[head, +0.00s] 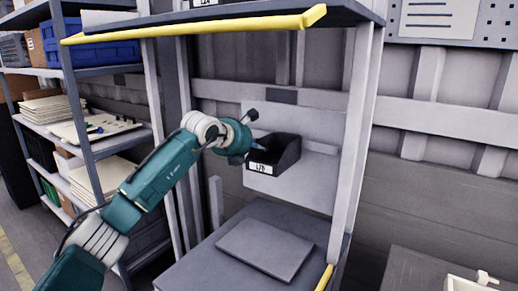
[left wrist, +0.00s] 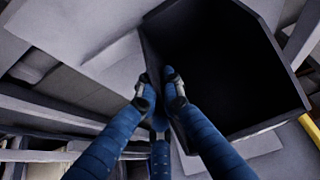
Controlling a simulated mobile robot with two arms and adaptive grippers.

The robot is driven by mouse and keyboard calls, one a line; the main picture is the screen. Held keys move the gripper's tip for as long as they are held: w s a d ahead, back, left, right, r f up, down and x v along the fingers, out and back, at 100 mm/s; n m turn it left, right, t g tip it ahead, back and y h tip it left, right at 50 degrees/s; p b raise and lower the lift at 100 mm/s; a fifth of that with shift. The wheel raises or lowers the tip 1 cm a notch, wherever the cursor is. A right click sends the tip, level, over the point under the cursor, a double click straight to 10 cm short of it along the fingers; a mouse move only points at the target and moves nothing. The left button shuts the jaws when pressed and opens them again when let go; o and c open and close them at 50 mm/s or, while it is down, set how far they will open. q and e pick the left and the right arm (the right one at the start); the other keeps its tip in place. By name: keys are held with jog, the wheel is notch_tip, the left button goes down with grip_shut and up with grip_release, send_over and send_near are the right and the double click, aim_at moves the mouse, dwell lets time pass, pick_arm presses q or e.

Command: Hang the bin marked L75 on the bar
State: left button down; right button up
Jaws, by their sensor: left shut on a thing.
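The dark grey bin (head: 290,160) has a white front label (head: 261,168) that seems to read L75, though the print is small. My left gripper (head: 252,146) is at the left side of the bin. In the left wrist view its two blue fingers (left wrist: 160,92) are shut on the near wall of the bin (left wrist: 215,65), whose open inside faces the camera. The bin looks roughly upright in front of a light grey back panel (head: 318,120) with a horizontal lip. I cannot tell whether the bin touches the panel or lip. My right gripper is not in view.
A yellow-edged shelf (head: 200,27) is above. Below the bin is a grey worktop (head: 225,230) with a flat grey slab (head: 265,250). Uprights (head: 352,130) flank the panel. A loaded shelving rack (head: 85,110) stands at the left.

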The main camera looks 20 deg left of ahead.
pick_arm(q)
jog(key=shift+f, duration=0.25)
jog(key=c, duration=1.8)
grip_release()
jog(key=shift+c, duration=0.2)
jog(key=v, duration=1.2)
